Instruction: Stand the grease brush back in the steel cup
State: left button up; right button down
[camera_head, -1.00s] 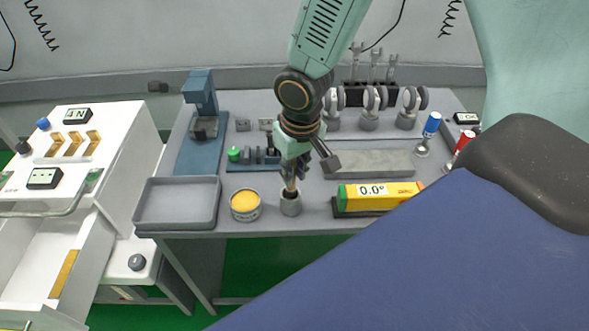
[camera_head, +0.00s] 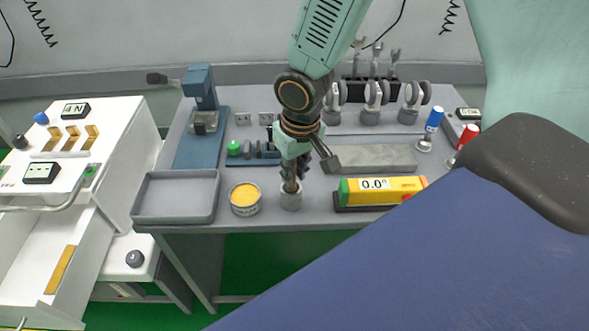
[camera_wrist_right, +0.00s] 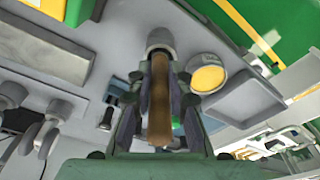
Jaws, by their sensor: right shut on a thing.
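My right gripper (camera_head: 292,170) points down above the steel cup (camera_head: 291,200) and is shut on the grease brush (camera_head: 290,184). The brush is brown and looks close to upright. Its lower end meets the cup's mouth in the head view; how deep it sits inside I cannot tell. In the right wrist view the brown brush (camera_wrist_right: 159,100) runs between the fingers toward the grey cup (camera_wrist_right: 160,38), whose opening is partly hidden. The cup stands upright near the bench's front edge. My left gripper is not in view.
An open tin of yellow grease (camera_head: 245,198) stands just left of the cup, with an empty grey tray (camera_head: 176,221) beyond it. A yellow level (camera_head: 382,191) reading 0.0° lies to the right. A grey flat block (camera_head: 372,159) lies behind it.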

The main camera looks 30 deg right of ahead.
jog(key=shift+f, duration=0.15)
jog(key=c, duration=1.2)
grip_release()
jog(key=shift+o, duration=0.4)
jog(key=o, duration=1.1)
jog(key=r, duration=0.4)
jog(key=s+r, duration=0.1)
jog(key=r, duration=0.7)
jog(key=shift+s, duration=0.25)
jog(key=shift+f, duration=0.1)
